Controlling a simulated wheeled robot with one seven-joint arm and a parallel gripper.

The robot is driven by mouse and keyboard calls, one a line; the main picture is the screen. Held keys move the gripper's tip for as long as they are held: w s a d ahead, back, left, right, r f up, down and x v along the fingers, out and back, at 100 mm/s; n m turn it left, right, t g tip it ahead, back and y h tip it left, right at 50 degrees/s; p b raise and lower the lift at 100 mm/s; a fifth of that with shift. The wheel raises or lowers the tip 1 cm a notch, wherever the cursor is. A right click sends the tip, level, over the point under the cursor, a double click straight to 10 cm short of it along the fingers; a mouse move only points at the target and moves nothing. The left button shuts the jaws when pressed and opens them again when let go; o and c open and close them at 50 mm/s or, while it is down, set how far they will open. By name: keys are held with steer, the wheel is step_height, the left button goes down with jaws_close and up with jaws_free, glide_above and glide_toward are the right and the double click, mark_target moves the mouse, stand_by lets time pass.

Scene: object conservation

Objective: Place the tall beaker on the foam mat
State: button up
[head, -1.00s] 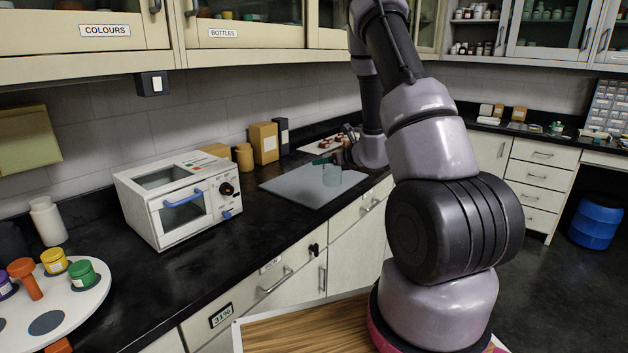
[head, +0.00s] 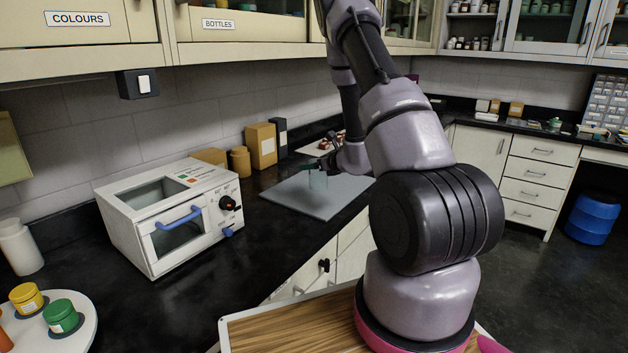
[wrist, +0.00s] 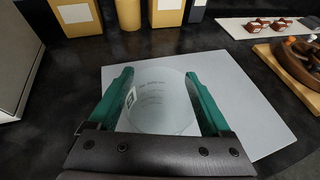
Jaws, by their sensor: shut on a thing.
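The clear tall beaker (head: 318,181) is upright over the grey foam mat (head: 322,207) on the black counter. In the wrist view the beaker (wrist: 160,104) is between the green fingers of my gripper (wrist: 160,92), which touch its sides. My gripper (head: 312,168) is shut on the beaker, near its upper part in the head view. The mat (wrist: 245,110) shows on both sides and beyond it. I cannot tell whether the beaker's base touches the mat; the base is partly hidden by the gripper in the wrist view.
A white oven-like box (head: 170,216) stands left of the mat. Brown boxes (head: 261,146) and a dark box (head: 279,138) stand behind it. A wooden tray (wrist: 292,70) and a white board (wrist: 250,28) lie to the right. A round white tray (head: 82,325) holds coloured jars.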

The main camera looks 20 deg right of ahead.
mark_target(314, 178)
steer(key=shift+f, duration=2.35)
steer(key=shift+f, duration=0.15)
steer(key=o, duration=1.2)
steer(key=shift+c, duration=0.2)
